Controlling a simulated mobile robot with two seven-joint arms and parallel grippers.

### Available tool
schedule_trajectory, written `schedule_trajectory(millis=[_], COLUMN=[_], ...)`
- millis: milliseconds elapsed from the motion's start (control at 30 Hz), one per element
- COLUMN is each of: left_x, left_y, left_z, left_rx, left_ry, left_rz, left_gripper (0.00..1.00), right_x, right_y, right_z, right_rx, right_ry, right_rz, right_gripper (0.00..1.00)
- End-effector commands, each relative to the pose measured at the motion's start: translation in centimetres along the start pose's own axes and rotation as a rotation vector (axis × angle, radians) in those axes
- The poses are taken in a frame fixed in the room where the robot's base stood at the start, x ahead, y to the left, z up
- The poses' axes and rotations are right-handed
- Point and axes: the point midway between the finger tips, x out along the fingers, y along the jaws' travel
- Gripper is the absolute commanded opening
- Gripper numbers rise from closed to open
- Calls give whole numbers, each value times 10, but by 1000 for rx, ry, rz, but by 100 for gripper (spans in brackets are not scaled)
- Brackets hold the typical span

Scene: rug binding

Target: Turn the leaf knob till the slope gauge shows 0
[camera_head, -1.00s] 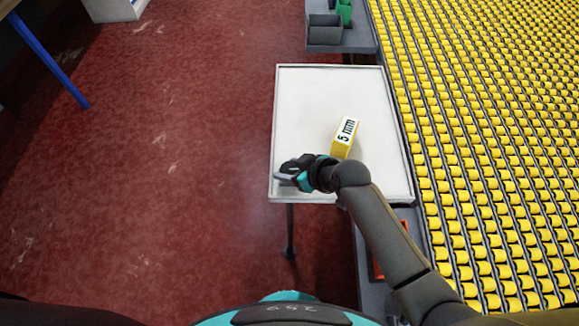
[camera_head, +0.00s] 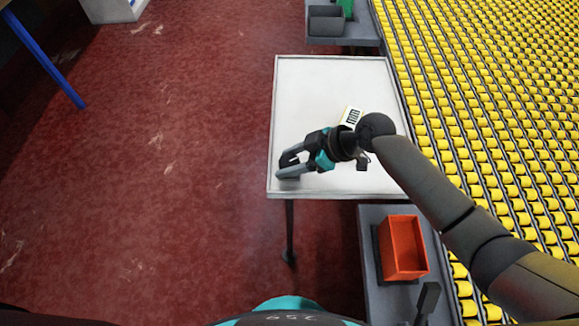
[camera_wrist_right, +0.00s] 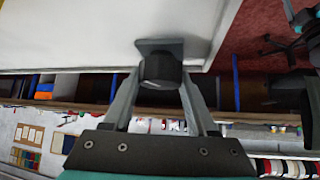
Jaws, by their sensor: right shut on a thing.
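My right gripper (camera_head: 286,164) is at the left front edge of the white tilting leaf (camera_head: 315,85). In the right wrist view, its two grey fingers (camera_wrist_right: 160,84) close on the sides of a dark round leaf knob (camera_wrist_right: 162,68) with a square dark plate behind it, at the leaf's edge. A yellow and white block marked in mm (camera_head: 351,116) lies on the leaf, partly hidden behind my right wrist. I cannot make out a slope gauge or its reading in either view. My left gripper is not in view.
An orange bin (camera_head: 402,247) sits on a grey stand (camera_head: 372,290) in front of the leaf. Yellow rollers (camera_head: 500,110) fill the right side. The red floor (camera_head: 160,180) at the left is open.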

Motion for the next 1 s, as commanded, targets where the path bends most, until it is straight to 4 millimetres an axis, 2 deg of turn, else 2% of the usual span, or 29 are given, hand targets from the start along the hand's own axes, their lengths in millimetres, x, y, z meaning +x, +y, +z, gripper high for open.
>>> schedule_trajectory(millis=[33,100,400,1000], left_x=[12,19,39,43], left_y=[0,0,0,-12], left_z=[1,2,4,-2], left_rx=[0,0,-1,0], left_ry=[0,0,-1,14], left_rz=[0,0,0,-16], left_gripper=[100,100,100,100], right_x=[4,4,3,3], right_y=[2,1,0,-2], right_z=[6,5,4,4], right_rx=[-30,-64,-166,-196], right_ry=[-6,-6,-7,-10], right_rz=[-23,-60,-165,-202], right_gripper=[2,2,2,2])
